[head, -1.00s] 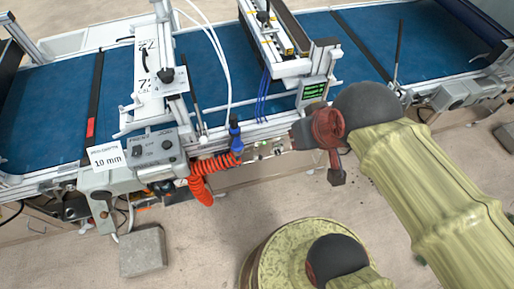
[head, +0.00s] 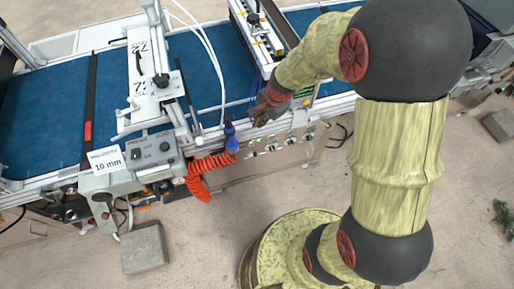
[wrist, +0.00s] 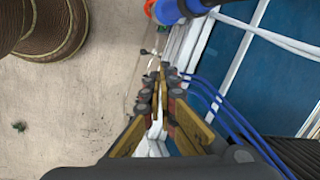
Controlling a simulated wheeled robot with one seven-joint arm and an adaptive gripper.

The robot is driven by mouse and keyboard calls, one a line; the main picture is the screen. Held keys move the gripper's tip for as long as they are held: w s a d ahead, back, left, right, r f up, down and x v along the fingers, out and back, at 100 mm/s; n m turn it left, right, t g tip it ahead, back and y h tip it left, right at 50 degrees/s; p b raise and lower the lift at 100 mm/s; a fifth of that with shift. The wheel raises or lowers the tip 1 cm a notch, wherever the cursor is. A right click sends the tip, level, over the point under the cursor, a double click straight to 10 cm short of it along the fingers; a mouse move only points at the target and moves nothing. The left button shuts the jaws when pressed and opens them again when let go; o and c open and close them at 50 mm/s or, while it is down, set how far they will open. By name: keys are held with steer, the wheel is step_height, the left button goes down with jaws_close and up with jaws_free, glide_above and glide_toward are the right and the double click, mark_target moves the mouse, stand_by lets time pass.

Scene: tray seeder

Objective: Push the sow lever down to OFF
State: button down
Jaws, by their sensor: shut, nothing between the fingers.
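My gripper (head: 262,115) is at the front rail of the seeder, just right of the blue hose fitting (head: 231,136). In the wrist view my gripper (wrist: 165,72) has its fingers together and empty, pointing along the white frame. Several small controls (head: 270,147) sit on the front panel just below my gripper in the head view. A small dark-tipped control (wrist: 145,52) shows ahead of the fingertips in the wrist view. I cannot tell which of these is the sow lever, nor its position. I cannot tell whether the fingers touch anything.
An orange coiled hose (head: 199,178) hangs left of the panel. A grey control box (head: 153,150) and a "10 mm" sign (head: 106,159) stand further left. Blue tubes (wrist: 235,118) run close to the right of the fingers. The floor in front is open, with a grey block (head: 145,248).

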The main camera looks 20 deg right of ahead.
step_height(320, 180, down, 11)
steer(key=d+m+g, duration=0.1)
steer(key=d+m, duration=0.1)
steer(key=m, duration=0.2)
steer(key=shift+w+p, duration=0.25)
steer(key=shift+p, duration=0.15)
steer(key=shift+f, duration=0.1)
steer(key=b+x, duration=0.6)
steer(key=x, duration=0.8)
steer(key=shift+b, duration=0.35)
